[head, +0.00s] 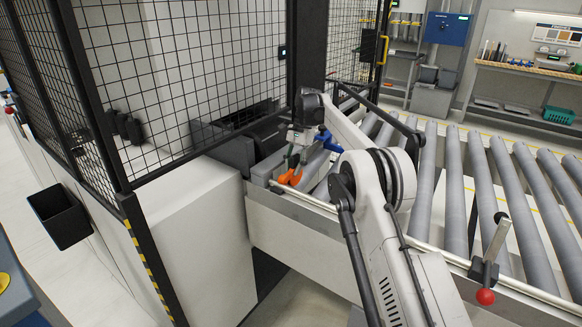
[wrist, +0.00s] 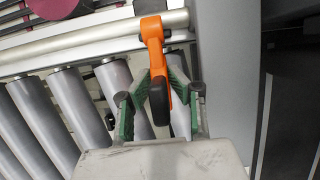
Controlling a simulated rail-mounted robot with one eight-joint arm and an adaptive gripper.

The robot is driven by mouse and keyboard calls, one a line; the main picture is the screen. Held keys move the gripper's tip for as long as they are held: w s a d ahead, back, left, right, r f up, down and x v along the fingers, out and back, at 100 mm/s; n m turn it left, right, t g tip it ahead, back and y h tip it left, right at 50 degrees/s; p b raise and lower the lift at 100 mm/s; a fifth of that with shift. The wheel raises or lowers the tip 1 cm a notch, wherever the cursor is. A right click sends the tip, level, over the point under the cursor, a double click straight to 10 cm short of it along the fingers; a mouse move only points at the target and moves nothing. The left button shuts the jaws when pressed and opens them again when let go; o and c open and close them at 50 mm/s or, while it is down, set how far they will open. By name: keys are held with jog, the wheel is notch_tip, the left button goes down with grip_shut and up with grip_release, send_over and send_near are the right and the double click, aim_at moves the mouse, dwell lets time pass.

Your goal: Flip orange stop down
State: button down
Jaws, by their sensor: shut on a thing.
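The orange stop (wrist: 153,38) is an orange lever arm with a black end (wrist: 159,100), joined to a round metal rail (wrist: 90,42) in the wrist view. My gripper (wrist: 160,85) has its two green-padded fingers on either side of the stop, shut on it near the black end. In the head view the orange stop (head: 291,177) shows at the front rail on the left end of the roller conveyor. My gripper (head: 299,158) is right at it there, partly hidden by my own arm. The stop's exact tilt is hard to tell.
The roller conveyor (head: 480,190) runs to the right. A black mesh fence (head: 150,80) and white housing (head: 190,240) stand to the left. A black bin (head: 60,215) hangs by the fence.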

jog(key=shift+f, duration=0.1)
dwell(0.3)
jog(key=c, duration=1.7)
grip_release()
notch_tip(320, 180, up, 9)
jog(key=shift+r, duration=0.1)
jog(key=shift+s+r, duration=0.1)
jog(key=shift+r, duration=0.3)
jog(key=shift+r, duration=0.1)
